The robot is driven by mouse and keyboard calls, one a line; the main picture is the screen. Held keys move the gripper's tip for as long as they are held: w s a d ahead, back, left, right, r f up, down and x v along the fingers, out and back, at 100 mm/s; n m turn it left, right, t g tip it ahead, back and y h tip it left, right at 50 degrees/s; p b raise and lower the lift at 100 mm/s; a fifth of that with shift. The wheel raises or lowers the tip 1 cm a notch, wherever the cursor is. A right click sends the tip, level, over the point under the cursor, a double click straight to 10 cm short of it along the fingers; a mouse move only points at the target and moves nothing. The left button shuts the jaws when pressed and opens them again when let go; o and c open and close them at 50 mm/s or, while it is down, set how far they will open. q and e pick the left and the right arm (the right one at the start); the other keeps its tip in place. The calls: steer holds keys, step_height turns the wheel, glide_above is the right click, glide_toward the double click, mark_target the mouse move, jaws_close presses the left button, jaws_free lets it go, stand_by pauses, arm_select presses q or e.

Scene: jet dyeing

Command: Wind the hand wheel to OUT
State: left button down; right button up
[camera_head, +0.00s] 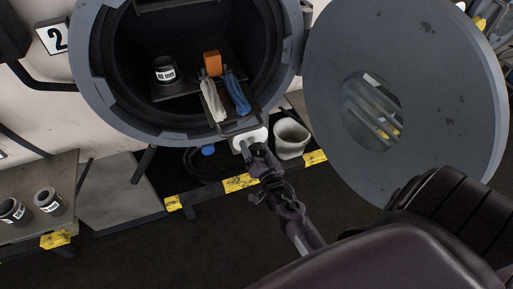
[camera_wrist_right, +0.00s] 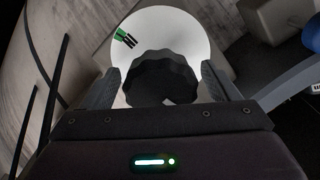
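The hand wheel is a black scalloped knob (camera_wrist_right: 162,80) in front of a round white disc (camera_wrist_right: 190,30) in the right wrist view. A green mark with black bars (camera_wrist_right: 124,37) is on the disc's upper left. My right gripper (camera_wrist_right: 161,85) has one finger on each side of the knob, with at most a narrow gap; firm contact is not clear. In the head view my right gripper (camera_head: 253,148) reaches to the white disc (camera_head: 240,137) under the round vessel opening, and hides the knob. My left gripper is not in view.
The vessel's round door (camera_head: 440,70) stands open at right. Inside the vessel are a dark labelled cup (camera_head: 164,70), an orange block (camera_head: 212,63) and grey and blue cloths (camera_head: 237,93). A white bucket (camera_head: 291,138) stands close right of my gripper. Two cups (camera_head: 47,200) sit at left.

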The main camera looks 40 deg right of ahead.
mark_target(259, 155)
steer(key=b+v, duration=0.1)
steer(key=v, duration=0.7)
steer(key=shift+w, duration=0.1)
stand_by(0.4)
